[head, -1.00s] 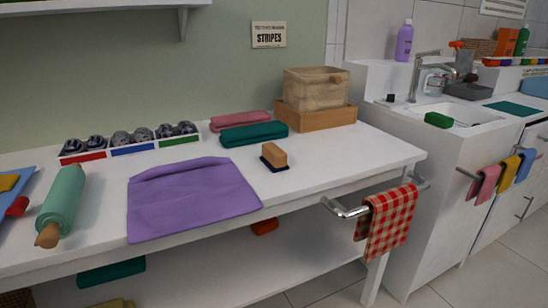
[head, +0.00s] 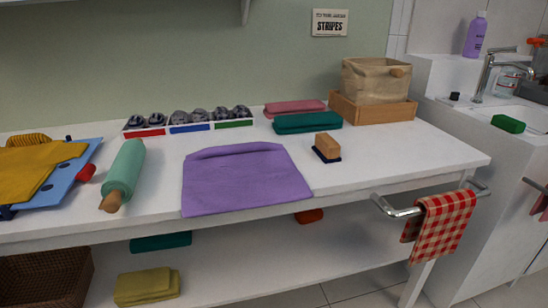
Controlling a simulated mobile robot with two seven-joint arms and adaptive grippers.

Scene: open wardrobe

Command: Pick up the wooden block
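A small wooden block (head: 327,146) with a dark blue layer underneath sits upright on the white table (head: 400,160), right of centre in the head view. It stands just right of the folded purple cloth (head: 243,180), apart from it, and in front of the folded teal towel (head: 308,122). Neither of my grippers is in view, and nothing touches the block.
A wooden tray (head: 377,110) with a fabric bin (head: 375,83) stands behind right. A rail (head: 395,210) with a red checked towel (head: 441,226) sticks out at the front right. A green roller (head: 124,169) lies left. The tabletop right of the block is clear.

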